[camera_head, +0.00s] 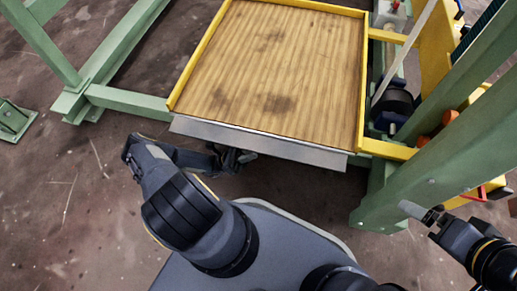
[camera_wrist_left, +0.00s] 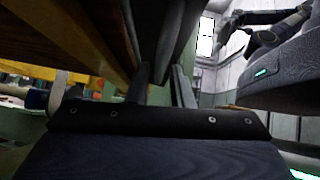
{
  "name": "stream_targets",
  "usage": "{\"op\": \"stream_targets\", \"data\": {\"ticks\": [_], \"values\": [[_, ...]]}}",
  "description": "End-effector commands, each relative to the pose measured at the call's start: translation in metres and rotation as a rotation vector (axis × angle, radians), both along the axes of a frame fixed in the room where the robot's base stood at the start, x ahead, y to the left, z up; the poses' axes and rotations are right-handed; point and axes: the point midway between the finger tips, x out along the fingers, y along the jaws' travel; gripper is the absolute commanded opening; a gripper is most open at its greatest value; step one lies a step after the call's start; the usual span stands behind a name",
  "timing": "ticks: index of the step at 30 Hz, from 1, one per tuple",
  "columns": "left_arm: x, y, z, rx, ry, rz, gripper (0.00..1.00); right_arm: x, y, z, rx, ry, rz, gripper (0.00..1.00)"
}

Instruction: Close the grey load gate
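The grey load gate (camera_head: 262,142) is a long flat grey plate along the near edge of the wooden platform (camera_head: 275,60) in the head view. It sticks out toward me, tilted outward rather than standing upright. My left gripper (camera_head: 236,157) is just below the gate's near edge, partly hidden. In the left wrist view its two fingers (camera_wrist_left: 161,88) stand apart, with a dark panel ahead of them; I cannot tell whether they touch the gate. My right gripper (camera_head: 422,213) is at the lower right, away from the gate, beside a green post; its fingers are too small to judge.
Yellow rails (camera_head: 205,50) border the platform's other sides. A green steel frame (camera_head: 130,100) stands at the left, and a thick green post (camera_head: 440,165) rises at the right, close to my right arm. The brown floor (camera_head: 60,210) at the lower left is free.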

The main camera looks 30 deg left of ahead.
Motion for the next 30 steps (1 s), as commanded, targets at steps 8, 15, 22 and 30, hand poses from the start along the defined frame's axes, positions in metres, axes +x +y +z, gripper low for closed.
{"op": "stream_targets", "data": {"ticks": [8,15,22,30], "values": [[0.006,-0.016,0.017,0.0,-0.001,0.0,0.2,0.0,0.0,0.001,0.0,0.0,0.0,1.0],[0.006,-0.016,0.017,0.001,-0.001,0.0,0.2,0.0,0.0,0.001,0.0,0.0,0.0,1.0],[0.006,-0.016,0.017,0.0,-0.001,0.0,0.0,0.0,0.0,0.001,0.0,0.0,0.0,1.0],[0.005,-0.016,0.019,-0.005,0.02,-0.001,0.0,0.0,0.0,0.003,0.0,0.0,0.0,1.0]]}}
